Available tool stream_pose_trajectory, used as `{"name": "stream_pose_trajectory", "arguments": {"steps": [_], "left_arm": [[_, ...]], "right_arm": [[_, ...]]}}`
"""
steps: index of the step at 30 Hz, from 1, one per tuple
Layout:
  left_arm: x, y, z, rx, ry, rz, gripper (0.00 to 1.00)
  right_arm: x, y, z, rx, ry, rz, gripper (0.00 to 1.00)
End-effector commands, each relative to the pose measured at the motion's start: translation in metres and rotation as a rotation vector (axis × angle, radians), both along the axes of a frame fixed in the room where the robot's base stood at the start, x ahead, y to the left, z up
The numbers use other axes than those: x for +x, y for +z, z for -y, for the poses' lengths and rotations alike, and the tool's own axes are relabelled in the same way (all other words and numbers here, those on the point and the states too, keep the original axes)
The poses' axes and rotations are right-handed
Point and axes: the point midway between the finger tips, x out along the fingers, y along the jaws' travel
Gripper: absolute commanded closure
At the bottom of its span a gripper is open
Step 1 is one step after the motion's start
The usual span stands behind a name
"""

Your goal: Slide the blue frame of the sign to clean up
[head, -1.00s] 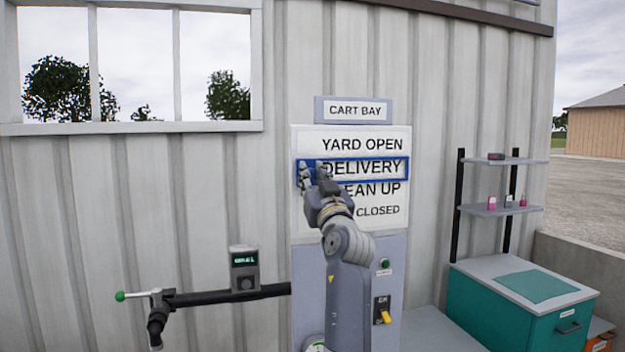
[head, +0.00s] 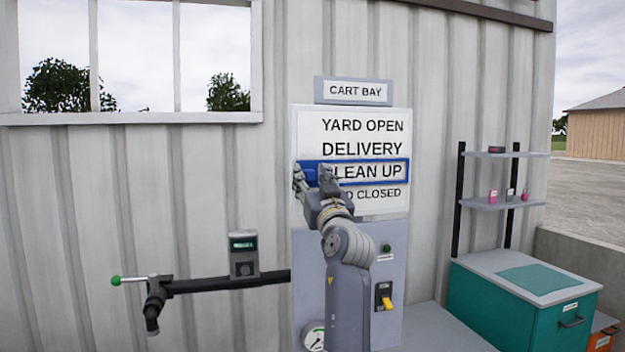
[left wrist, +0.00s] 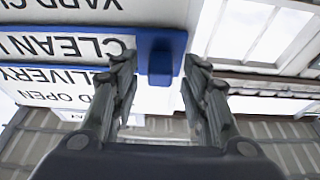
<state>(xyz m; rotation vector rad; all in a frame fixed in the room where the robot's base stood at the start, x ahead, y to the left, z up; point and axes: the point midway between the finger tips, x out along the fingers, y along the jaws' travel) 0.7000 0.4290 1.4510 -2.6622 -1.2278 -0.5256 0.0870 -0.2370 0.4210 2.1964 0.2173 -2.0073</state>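The blue frame (head: 372,184) is on the white sign (head: 310,125) and surrounds the "CLEAN UP" line. The sign lists "YARD OPEN", "DELIVERY", "CLEAN UP" and a last line ending in "CLOSED". My left gripper (head: 312,178) is at the frame's left end and covers the start of the last two lines. The sign's text is upside down there. My right gripper is not in view.
A grey panel below the sign has a green button (head: 386,248), a yellow switch (head: 386,300) and a gauge (head: 314,337). A dark bar with a green-tipped lever (head: 117,281) is at left. Shelves (head: 500,204) and a teal chest (head: 500,307) stand at right.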

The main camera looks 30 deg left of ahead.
Motion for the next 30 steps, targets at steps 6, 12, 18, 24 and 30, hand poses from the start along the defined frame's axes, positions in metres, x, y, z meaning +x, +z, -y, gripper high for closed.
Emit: {"name": "stream_pose_trajectory", "arguments": {"steps": [6, 12, 18, 24, 30], "left_arm": [[0.000, 0.000, 0.001, 0.001, 0.000, 0.001, 0.58], [-0.010, -0.007, 0.013, 0.000, -0.003, 0.001, 0.58], [-0.029, -0.020, 0.036, 0.000, -0.002, 0.000, 0.58], [-0.042, -0.028, 0.050, -0.001, -0.001, -0.001, 0.58], [-0.045, -0.029, 0.052, 0.000, 0.001, 0.000, 0.58]], "right_arm": [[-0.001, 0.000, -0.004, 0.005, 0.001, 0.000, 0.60], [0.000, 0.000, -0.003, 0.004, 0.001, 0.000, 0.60], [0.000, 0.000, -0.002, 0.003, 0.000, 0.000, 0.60], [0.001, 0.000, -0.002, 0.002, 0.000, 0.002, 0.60], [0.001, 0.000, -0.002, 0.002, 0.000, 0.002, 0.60]]}}
